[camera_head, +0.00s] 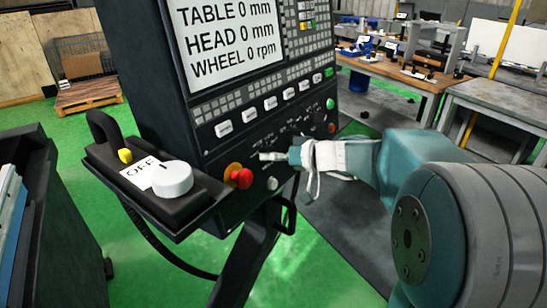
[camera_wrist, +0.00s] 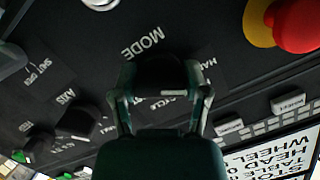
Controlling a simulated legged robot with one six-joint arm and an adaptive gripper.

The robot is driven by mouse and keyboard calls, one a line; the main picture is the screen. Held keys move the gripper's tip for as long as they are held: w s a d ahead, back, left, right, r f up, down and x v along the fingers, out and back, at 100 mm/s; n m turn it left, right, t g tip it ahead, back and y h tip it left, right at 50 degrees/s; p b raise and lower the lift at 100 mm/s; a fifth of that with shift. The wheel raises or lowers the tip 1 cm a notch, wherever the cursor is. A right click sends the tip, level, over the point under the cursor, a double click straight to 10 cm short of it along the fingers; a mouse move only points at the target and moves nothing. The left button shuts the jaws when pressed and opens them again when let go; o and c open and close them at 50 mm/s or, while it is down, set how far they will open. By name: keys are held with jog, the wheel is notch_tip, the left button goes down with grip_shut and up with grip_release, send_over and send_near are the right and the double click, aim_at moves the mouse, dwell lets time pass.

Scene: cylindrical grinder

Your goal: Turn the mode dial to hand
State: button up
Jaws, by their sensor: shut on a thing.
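The mode dial (camera_wrist: 160,74) is a black knob on the dark control panel, under the word MODE in the wrist view. A short white mark shows on its edge near the CYCLE label (camera_wrist: 175,102). The HAND label (camera_wrist: 209,64) is to the right of the dial, partly covered by a finger. My gripper (camera_wrist: 164,84) is shut on the dial, with one finger on each side of it. In the head view my gripper (camera_head: 276,157) reaches the lower part of the panel, and the dial cannot be made out there.
A red emergency stop (camera_head: 243,178) on a yellow base sits close to my gripper, also in the wrist view (camera_wrist: 298,24). A black axis knob (camera_wrist: 80,121) is on the dial's other side. A ledge with a white OFF knob (camera_head: 172,179) juts out at left.

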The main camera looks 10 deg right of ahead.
jog(key=o, duration=1.1)
jog(key=shift+w+d, duration=0.1)
jog(key=v, duration=1.2)
jog(key=s+a+f+m+g+h, duration=0.1)
jog(key=s+a+f+h, duration=0.1)
jog(key=s, duration=0.4)
jog(key=s+a+f+m+g+h, duration=0.1)
jog(key=s+a+f+h, duration=0.2)
jog(key=s, duration=0.4)
jog(key=s+a+f+m+g+h, duration=0.1)
jog(key=s+a+f+g+h, duration=0.1)
jog(key=s+h, duration=0.3)
jog(key=shift+s+a+f, duration=0.25)
jog(key=shift+s+f, duration=0.1)
jog(key=shift+s, duration=0.2)
jog(key=shift+s+a+f, duration=0.25)
jog(key=shift+s+f, duration=0.05)
jog(key=shift+s, duration=0.25)
